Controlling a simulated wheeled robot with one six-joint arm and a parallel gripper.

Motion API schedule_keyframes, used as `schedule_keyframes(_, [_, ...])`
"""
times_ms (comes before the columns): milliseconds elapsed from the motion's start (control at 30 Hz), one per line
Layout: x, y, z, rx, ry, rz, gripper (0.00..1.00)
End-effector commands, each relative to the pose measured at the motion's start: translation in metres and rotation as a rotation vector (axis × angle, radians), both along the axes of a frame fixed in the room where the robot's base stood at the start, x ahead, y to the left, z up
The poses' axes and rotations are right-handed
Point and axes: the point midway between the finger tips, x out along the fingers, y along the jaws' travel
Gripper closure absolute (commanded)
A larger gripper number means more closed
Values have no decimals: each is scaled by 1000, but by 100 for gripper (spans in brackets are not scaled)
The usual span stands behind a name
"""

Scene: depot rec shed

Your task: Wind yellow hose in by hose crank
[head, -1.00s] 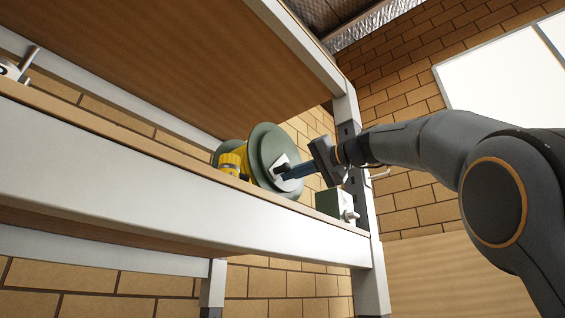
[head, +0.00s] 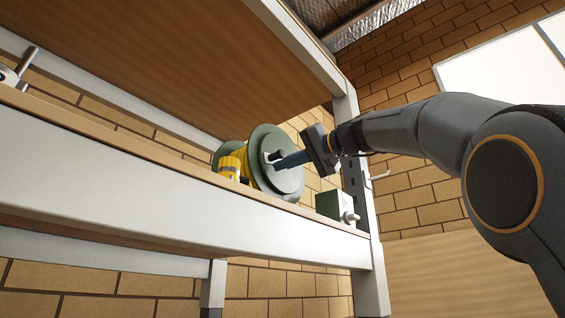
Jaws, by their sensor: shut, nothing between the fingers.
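The green hose reel (head: 290,181) stands on the shelf, its round side plate facing right. Yellow hose (head: 232,165) is wound on its drum, between the two plates; a grey band shows on it. The dark hose crank (head: 274,156) is at the upper middle of the side plate. My gripper (head: 279,164) reaches in from the right with its blue-grey fingers shut. The fingertips are at the crank and partly cover it; I cannot tell whether they touch it.
A green box with a light knob (head: 333,206) sits on the shelf right of the reel, below my gripper. The shelf's pale front rail (head: 150,190) and post (head: 352,170) border the space. A metal fitting (head: 17,72) is at far left.

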Motion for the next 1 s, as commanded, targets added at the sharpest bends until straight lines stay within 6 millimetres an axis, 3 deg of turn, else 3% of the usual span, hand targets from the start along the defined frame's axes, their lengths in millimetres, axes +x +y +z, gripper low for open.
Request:
schedule_keyframes(400, [-9,7,20,-1,-1,1,100])
schedule_keyframes(733, [-8,7,21,-1,0,1,100])
schedule_keyframes(1000, [-12,9,42,0,0,0,100])
